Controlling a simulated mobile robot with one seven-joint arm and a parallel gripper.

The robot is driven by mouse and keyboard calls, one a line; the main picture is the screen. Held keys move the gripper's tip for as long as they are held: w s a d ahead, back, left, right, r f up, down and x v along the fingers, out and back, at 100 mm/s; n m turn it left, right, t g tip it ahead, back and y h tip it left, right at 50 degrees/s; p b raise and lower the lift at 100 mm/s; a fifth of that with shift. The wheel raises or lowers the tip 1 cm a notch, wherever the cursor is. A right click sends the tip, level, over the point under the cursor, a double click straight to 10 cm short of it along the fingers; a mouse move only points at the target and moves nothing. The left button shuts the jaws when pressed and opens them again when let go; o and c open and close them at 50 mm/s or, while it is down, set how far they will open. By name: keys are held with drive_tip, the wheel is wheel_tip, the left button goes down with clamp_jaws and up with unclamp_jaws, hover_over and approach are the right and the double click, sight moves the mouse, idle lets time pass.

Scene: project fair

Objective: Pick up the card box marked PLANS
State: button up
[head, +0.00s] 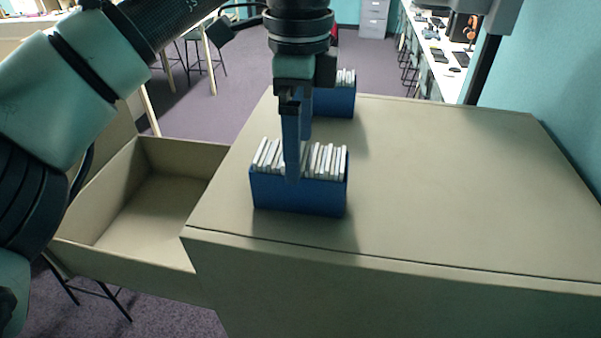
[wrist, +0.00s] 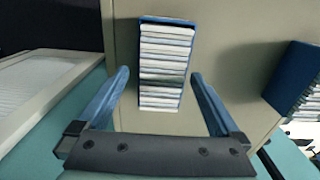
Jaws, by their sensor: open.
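A blue card box (head: 298,197) packed with upright white cards stands near the front left of a beige cabinet top. A second blue card box (head: 335,102) with white cards stands farther back, partly behind my gripper. No PLANS marking is legible on either box. My gripper (head: 298,160) points down at the nearer box; one finger hangs in front of its cards, and the other finger's tip is hidden. In the wrist view my gripper (wrist: 160,74) is open, with a finger on each side of one card box (wrist: 165,22). Contact cannot be told. Another box (wrist: 290,75) shows at the right edge.
The cabinet top (head: 450,190) is bare to the right of the boxes. An open, empty drawer (head: 150,205) juts out at the cabinet's left. A teal wall (head: 560,90) stands at the right. Chairs and a long desk (head: 440,60) are in the background.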

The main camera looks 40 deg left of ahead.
sight(321, 191)
drive_tip(key=shift+w+f+p, duration=0.2)
drive_tip(key=shift+f+p, duration=0.8)
drive_tip(key=shift+f, duration=1.3)
drive_tip(key=c, duration=1.3)
drive_tip(key=shift+c, duration=1.1)
drive_tip(key=shift+r, duration=0.15)
